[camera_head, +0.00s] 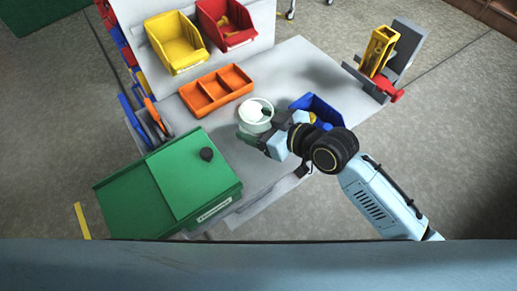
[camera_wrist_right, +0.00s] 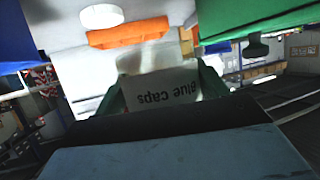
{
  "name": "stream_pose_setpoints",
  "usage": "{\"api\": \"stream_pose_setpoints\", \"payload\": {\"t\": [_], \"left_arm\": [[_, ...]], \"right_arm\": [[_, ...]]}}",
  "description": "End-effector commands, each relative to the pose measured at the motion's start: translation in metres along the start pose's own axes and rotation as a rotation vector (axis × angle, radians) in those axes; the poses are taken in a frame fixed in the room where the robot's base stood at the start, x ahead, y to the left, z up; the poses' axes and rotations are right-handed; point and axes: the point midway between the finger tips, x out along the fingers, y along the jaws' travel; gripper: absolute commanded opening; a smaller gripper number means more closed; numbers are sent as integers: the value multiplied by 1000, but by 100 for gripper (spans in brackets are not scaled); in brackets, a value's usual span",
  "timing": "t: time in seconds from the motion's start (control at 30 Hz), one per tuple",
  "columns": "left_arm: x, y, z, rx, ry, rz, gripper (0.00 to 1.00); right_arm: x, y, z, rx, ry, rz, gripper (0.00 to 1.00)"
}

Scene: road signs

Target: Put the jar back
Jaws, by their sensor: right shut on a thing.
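The jar (camera_head: 251,129) is a pale, round, open-topped container near the middle of the grey worktable (camera_head: 310,72). Something white shows inside its mouth. My right gripper (camera_head: 270,137) is shut on its near right side. In the right wrist view the jar (camera_wrist_right: 160,90) sits between the fingers, and its label reads "Blue Caps", upside down. Whether its base touches the table is unclear. My left gripper is not in view.
An orange divided tray (camera_head: 216,89) lies behind the jar, and a blue bin (camera_head: 322,110) stands right of it. A green box (camera_head: 170,184) with a black knob is at the near left. Yellow (camera_head: 176,44) and red (camera_head: 226,24) bins stand at the back.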

Motion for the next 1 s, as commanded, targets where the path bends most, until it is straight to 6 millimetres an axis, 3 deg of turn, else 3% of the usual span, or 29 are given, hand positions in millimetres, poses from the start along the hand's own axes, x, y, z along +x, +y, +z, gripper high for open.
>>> {"api": "stream_pose_setpoints", "payload": {"t": [0.03, 0.2, 0.37, 0.6, 1.0], "left_arm": [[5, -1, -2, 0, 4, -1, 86], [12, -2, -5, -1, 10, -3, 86], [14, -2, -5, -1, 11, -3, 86], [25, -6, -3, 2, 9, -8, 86], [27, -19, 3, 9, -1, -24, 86]], "right_arm": [[5, 0, 13, 3, -4, -2, 49], [16, 0, 40, 3, -3, 1, 49], [20, 0, 50, 2, -1, 1, 49], [32, 0, 79, 3, -3, 1, 49], [34, 1, 84, 1, 0, 2, 49]]}}
